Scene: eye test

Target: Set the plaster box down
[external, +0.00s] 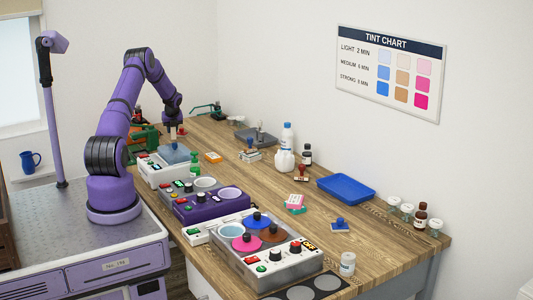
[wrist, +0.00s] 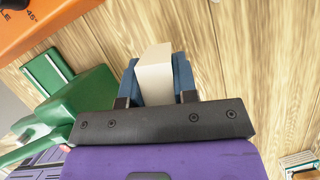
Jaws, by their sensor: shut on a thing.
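My gripper (external: 173,127) is at the far end of the table in the external view, with the arm bent over and reaching down. In the wrist view my gripper (wrist: 157,68) has its two blue fingers shut on a cream-white box, the plaster box (wrist: 154,77), which stands out past the fingertips. The same pale box shows small below the gripper in the external view (external: 173,134). Bare wood lies beyond it in the wrist view. I cannot tell whether its lower end touches the table.
A green machine (wrist: 75,110) is close on the left in the wrist view, with an orange thing (wrist: 40,22) above it. A white device with a blue top (external: 170,164) stands in front of my gripper. An orange box (external: 211,157) lies to the right on the wooden table (external: 350,218).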

